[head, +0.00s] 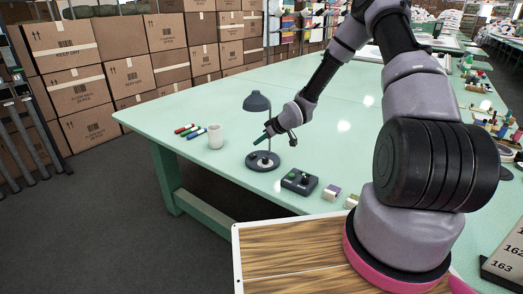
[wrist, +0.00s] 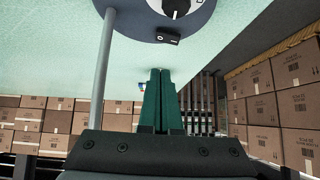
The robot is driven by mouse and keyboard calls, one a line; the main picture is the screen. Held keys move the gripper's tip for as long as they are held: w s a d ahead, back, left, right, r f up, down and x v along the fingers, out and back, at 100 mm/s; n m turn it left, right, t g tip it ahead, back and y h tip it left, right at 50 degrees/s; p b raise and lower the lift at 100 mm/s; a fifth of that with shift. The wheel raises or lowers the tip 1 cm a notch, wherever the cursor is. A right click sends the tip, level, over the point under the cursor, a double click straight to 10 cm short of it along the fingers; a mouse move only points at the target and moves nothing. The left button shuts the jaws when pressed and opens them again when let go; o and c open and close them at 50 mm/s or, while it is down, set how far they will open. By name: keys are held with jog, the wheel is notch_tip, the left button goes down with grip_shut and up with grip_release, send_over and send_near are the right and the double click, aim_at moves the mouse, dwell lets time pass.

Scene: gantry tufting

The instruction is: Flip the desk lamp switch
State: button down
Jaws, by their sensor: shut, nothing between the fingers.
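The dark grey desk lamp (head: 257,103) stands upright on the pale green table (head: 160,118). Its round base (head: 263,162) is below my gripper in the head view. The lamp's pole (wrist: 103,75) runs down the left. My gripper (wrist: 160,70) has its green fingers together and empty, pointing toward the switch with a gap visible in the picture. In the head view my gripper (head: 260,139) is beside the pole, above the base.
Stacked cardboard boxes (head: 70,60) stand behind.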

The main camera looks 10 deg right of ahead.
jog(key=v, duration=0.8)
jog(key=shift+r, duration=0.25)
jog(key=shift+w+d+r+m+g+y, duration=0.15)
jog(key=shift+w+d+m+g+y, duration=0.05)
jog(key=shift+d+m+g+y, duration=0.25)
jog(key=shift+a, duration=0.1)
jog(key=shift+a, duration=0.1)
send_over(253, 156)
jog(key=d, duration=0.1)
notch_tip(253, 156, down, 7)
jog(key=shift+s+d, duration=0.15)
jog(key=f, duration=0.3)
jog(key=shift+s+f, duration=0.15)
jog(key=shift+s, duration=0.05)
jog(key=shift+a+f, duration=0.2)
jog(key=shift+f, duration=0.1)
